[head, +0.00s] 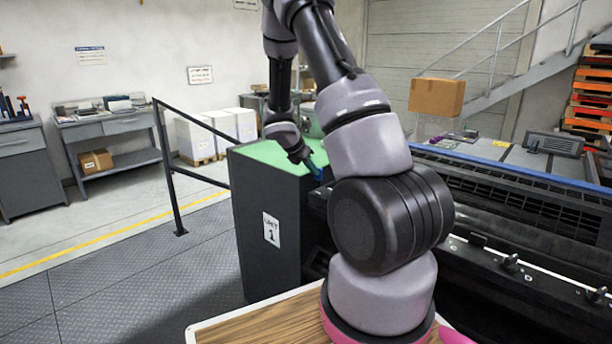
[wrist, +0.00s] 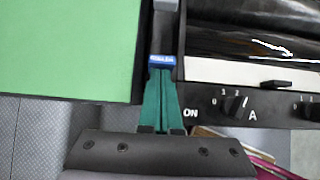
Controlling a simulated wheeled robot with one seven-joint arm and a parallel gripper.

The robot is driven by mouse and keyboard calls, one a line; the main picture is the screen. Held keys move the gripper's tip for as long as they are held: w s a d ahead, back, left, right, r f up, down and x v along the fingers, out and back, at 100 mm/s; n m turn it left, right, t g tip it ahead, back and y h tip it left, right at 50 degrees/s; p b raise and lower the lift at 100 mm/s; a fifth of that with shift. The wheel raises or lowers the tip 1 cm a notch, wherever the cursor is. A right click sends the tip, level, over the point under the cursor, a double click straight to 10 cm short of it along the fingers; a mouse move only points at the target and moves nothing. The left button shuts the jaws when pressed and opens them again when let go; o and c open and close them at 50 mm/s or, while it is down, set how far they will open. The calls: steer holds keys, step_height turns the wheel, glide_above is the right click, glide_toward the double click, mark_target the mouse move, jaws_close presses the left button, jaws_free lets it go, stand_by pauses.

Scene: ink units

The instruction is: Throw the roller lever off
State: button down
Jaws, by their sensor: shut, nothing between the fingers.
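The roller lever shows in the wrist view as a narrow grey arm with a blue lettered tag (wrist: 161,61), in the gap between the green-topped cabinet and the black panel. My gripper (wrist: 161,73) has teal fingers, which are together and empty. Their tips are at the tag's near edge; I cannot tell whether they touch it. An "ON" mark (wrist: 190,113) is on the black panel, right of the fingers. In the head view my gripper (head: 312,165) is at the right edge of the green top, and a small blue part shows beside it. The lever's lower part is hidden.
The green-topped cabinet (head: 255,215), marked unit 1, stands left of the press (head: 500,200) with its dark rollers. A black knob (wrist: 235,103) marked A is on the panel, right of the fingers. A dark railing (head: 172,170) stands left of the cabinet.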

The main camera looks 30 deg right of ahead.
steer(key=shift+y, duration=0.3)
steer(key=d, duration=0.2)
steer(key=w+d, duration=0.1)
steer(key=d, duration=0.1)
steer(key=shift+w+d, duration=0.2)
steer(key=shift+d, duration=0.15)
steer(key=shift+r, duration=0.1)
steer(key=v, duration=1.3)
steer(key=shift+a, duration=0.3)
